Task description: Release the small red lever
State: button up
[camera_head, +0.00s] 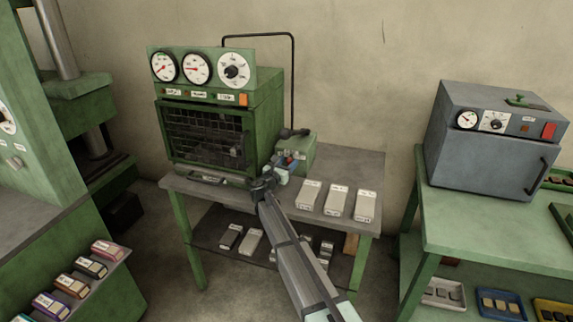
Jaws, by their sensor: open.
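My arm reaches up from the bottom of the view, and my gripper (289,163) is at the left front of a small green box (301,152) beside the green oven (203,139). The gripper is open. A small red bit, likely the red lever (293,159), shows right at the fingers, partly hidden by them. I cannot tell whether the fingers touch it. A dark knob or handle (293,133) sticks out at the top of the green box.
The grey table (358,160) holds several pale labelled blocks (337,201) right of my arm. More blocks lie on its lower shelf. A grey oven (493,137) stands on a green bench at right.

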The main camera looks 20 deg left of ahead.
jog(key=shift+c, duration=0.3)
grip_shut()
jog(key=shift+d, duration=0.1)
dwell(0.4)
jog(key=d+m, duration=0.1)
jog(key=m, duration=0.2)
jog(key=shift+s+d+f+g, duration=0.1)
jog(key=shift+d+g, duration=0.2)
jog(key=shift+d, duration=0.1)
jog(key=shift+d+f+m+g+y, duration=0.2)
jog(key=shift+d+m, duration=0.25)
jog(key=shift+m, duration=0.55)
jog(key=shift+d+f+m+g+y, duration=0.15)
jog(key=shift+d+m, duration=0.25)
jog(key=shift+m, duration=0.6)
jog(key=shift+o, duration=0.3)
grip_release()
